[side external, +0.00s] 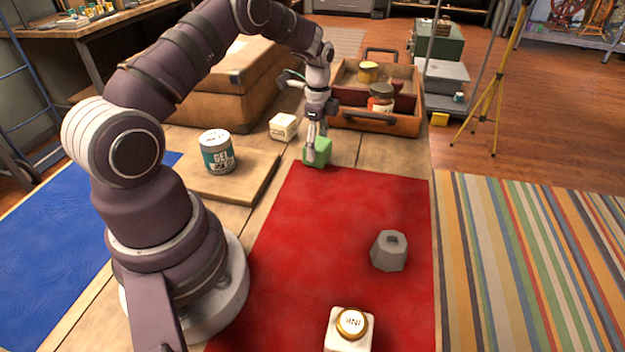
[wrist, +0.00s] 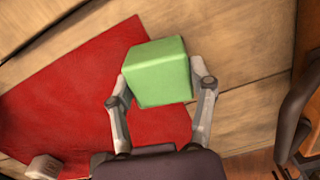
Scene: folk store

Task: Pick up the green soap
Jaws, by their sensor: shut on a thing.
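The green soap (side external: 321,150) is a plain green block at the far edge of the red cloth, on the wooden table. My gripper (side external: 317,146) points down over it, with its fingers at the soap's sides. In the wrist view the soap (wrist: 158,73) sits between the two fingertips of my gripper (wrist: 160,86), one on its left side and one on its right. My gripper is shut on the soap. I cannot tell whether the soap is touching the table or slightly above it.
A cream block (side external: 283,127) and a gel jar (side external: 217,152) on a wooden board (side external: 258,172) stand to the left. An open case (side external: 377,122) with jars lies behind. A grey weight (side external: 389,251) and ink bottle (side external: 350,329) stand on the red cloth (side external: 310,250), otherwise mostly clear.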

